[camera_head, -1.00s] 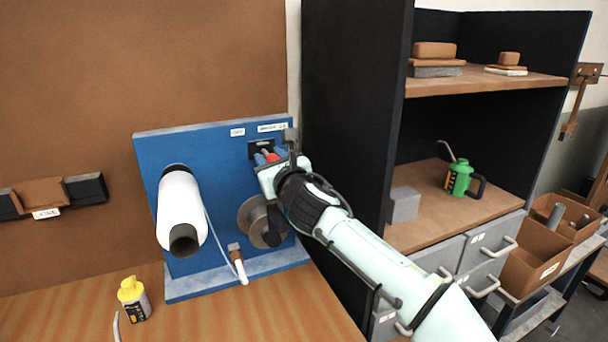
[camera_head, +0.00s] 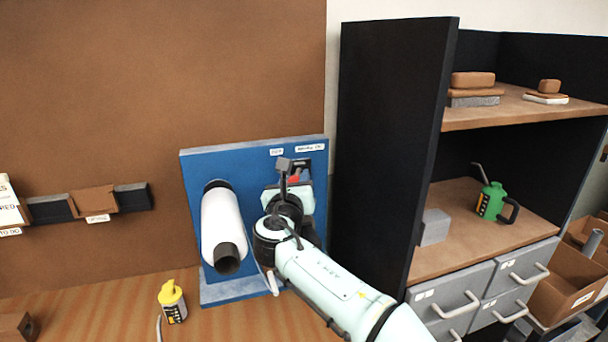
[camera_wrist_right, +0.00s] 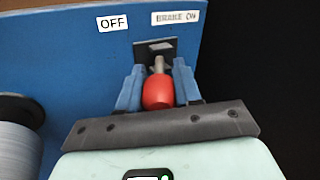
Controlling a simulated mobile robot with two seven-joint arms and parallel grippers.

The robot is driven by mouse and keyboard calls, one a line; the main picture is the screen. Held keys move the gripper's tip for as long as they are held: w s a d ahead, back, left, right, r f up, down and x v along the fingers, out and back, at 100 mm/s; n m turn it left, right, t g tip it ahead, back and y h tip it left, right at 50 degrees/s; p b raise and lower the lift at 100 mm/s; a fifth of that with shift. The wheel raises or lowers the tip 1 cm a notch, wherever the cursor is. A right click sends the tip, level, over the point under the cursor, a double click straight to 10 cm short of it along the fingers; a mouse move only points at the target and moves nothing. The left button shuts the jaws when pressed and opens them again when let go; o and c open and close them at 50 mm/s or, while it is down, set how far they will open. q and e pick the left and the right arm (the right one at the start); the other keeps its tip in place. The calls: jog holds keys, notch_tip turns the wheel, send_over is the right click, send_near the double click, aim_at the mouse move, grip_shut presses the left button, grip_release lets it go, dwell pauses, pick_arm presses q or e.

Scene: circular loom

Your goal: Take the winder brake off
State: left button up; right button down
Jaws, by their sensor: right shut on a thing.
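The winder brake lever has a red knob (camera_wrist_right: 158,92) on a short metal stem, which comes out of a black slot plate (camera_wrist_right: 150,50) on the blue panel. The stem is under the "BRAKE ON" label (camera_wrist_right: 175,17), to the right of the "OFF" label (camera_wrist_right: 112,23). My right gripper (camera_wrist_right: 157,70) has its blue fingers on either side of the knob and is shut on it. In the head view the red knob (camera_head: 294,180) shows only partly behind my right gripper (camera_head: 298,184). My left gripper is not in view.
A white roll (camera_head: 222,225) on a dark core sticks out of the blue panel (camera_head: 240,165), left of my right arm. A yellow-capped bottle (camera_head: 172,302) stands on the bench. A black cabinet (camera_head: 385,150) rises close on the right.

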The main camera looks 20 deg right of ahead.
jog(key=shift+f, duration=0.1)
jog(key=c, duration=0.8)
grip_release()
jog(key=shift+w, duration=0.1)
jog(key=b+v, duration=0.2)
jog(key=v, duration=1.1)
jog(key=shift+s+a, duration=0.15)
jog(key=shift+s, duration=0.05)
